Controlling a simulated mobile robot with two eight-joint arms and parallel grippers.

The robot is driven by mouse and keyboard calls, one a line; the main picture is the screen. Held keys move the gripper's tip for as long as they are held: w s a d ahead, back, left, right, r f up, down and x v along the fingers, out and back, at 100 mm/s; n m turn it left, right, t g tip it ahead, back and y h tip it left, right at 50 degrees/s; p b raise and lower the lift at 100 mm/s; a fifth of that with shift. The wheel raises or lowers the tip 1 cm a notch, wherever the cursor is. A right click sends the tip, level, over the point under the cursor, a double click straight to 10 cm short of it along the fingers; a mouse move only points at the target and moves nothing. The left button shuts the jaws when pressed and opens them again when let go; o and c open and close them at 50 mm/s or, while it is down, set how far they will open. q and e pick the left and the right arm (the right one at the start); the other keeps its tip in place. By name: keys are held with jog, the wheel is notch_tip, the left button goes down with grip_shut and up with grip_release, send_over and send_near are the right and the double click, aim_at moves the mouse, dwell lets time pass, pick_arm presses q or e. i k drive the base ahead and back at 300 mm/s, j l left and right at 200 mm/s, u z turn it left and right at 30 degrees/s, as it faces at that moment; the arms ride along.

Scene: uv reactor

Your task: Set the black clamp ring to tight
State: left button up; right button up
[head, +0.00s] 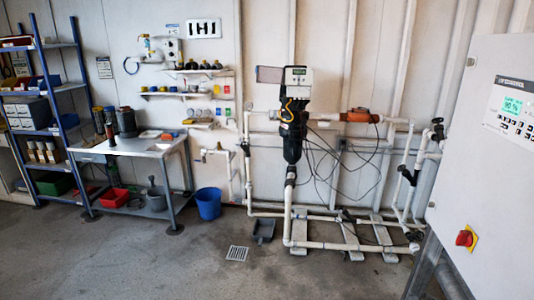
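The reactor assembly stands at the wall in the middle of the head view. It has a grey-white control head (297,76) with a small display, and a black body (292,140) below it with yellow and black cables. The body narrows down to a white vertical pipe (288,212). A black collar (291,172) sits where the body meets this pipe. I cannot tell whether it is the black clamp ring, or how tight it is. Neither of my grippers is in view.
A large white cabinet (480,150) with a red rotary switch (464,238) fills the right side. White pipes (335,246) run low across the floor. A blue bucket (208,203), a metal table (135,147) and a blue shelf rack (75,120) stand left. The front floor is open.

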aim_at(286, 135)
jog(key=i+z, duration=0.1)
jog(key=i, duration=0.75)
jog(key=i+j+z, duration=0.1)
jog(key=i, duration=0.7)
jog(key=i+u, duration=0.1)
jog(key=i, duration=0.75)
jog(key=i+l+u, duration=0.1)
jog(key=i, duration=0.75)
jog(key=i+j+z, duration=0.15)
jog(key=i, duration=0.45)
jog(key=i+j+z, duration=0.15)
jog(key=i, duration=0.45)
